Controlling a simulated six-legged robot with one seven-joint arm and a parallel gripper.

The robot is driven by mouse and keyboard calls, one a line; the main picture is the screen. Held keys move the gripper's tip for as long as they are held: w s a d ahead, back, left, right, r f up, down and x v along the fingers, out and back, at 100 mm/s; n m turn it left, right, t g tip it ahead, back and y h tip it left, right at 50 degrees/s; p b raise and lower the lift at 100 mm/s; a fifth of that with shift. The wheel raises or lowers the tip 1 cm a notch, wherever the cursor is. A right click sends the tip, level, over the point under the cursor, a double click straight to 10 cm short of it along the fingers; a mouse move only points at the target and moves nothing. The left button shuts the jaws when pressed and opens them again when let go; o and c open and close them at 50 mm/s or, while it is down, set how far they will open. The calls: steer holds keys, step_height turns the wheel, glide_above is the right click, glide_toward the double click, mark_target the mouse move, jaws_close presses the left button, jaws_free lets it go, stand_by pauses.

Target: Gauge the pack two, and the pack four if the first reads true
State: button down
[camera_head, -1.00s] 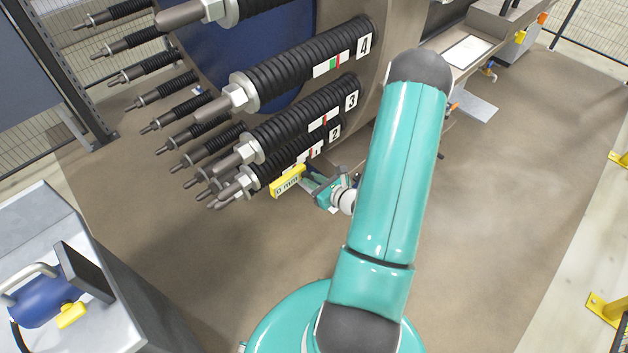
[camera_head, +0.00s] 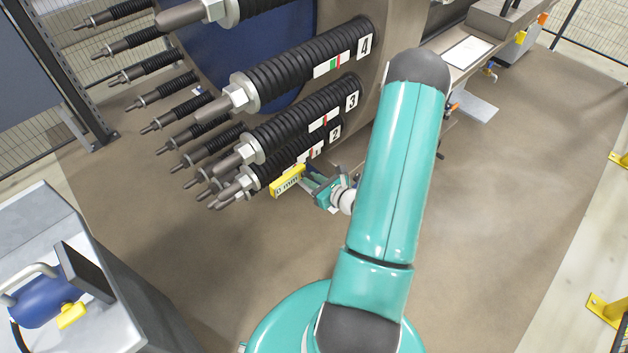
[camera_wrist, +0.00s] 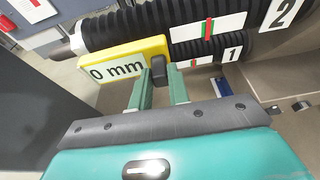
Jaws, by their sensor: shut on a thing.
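My gripper (camera_head: 311,182) is shut on the dark stub of a yellow gauge (camera_head: 285,180); in the wrist view the gripper (camera_wrist: 162,78) holds the gauge (camera_wrist: 130,60), whose face reads "0 mm". The gauge is just below pack two, a black ribbed spring stack (camera_wrist: 130,22) with the label 2 (camera_wrist: 282,12) and a white strip with red and green marks (camera_wrist: 208,29). I cannot tell whether they touch. In the head view pack two's label (camera_head: 335,133) sits low. Pack four (camera_head: 290,68) is higher, with its label 4 (camera_head: 365,46) and red-green strip (camera_head: 333,64).
Pack three (camera_head: 300,117) lies between packs two and four. In the wrist view pack one's label (camera_wrist: 232,54) sits behind and below pack two. Metal rod ends stick out leftward. A grey cabinet (camera_head: 100,285) stands front left; floor to the right is clear.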

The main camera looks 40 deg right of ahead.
steer(key=shift+w, duration=0.85)
steer(key=c, duration=1.3)
jaws_free()
steer(key=shift+o, duration=0.2)
steer(key=shift+s, duration=0.1)
steer(key=v, duration=1.3)
steer(key=shift+s, duration=0.3)
steer(key=shift+a+r, duration=0.1)
